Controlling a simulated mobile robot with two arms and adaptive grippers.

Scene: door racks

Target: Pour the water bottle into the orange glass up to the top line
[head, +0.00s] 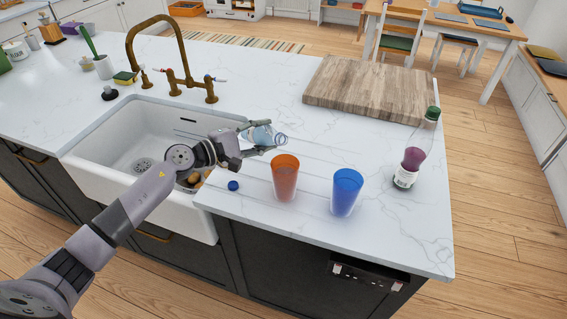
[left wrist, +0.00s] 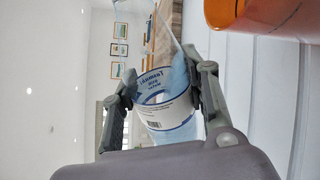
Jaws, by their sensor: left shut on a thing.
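My left gripper (head: 250,141) is shut on the clear water bottle (head: 265,134), whose neck tilts down to the right toward the orange glass. In the left wrist view the fingers clamp both sides of the labelled bottle (left wrist: 165,108). The orange glass (head: 285,179) stands upright on the counter, just right of and below the bottle's mouth, apart from it. Its orange side also fills the upper right of the left wrist view (left wrist: 270,14). I cannot make out any line or water level in the glass. My right gripper is not in view.
A blue glass (head: 346,193) stands right of the orange one. A bottle with a green cap (head: 417,150) is farther right. A blue cap (head: 233,185) lies by the sink (head: 120,185). A wooden board (head: 370,88) lies behind, and a brass faucet (head: 172,55) rises behind the sink.

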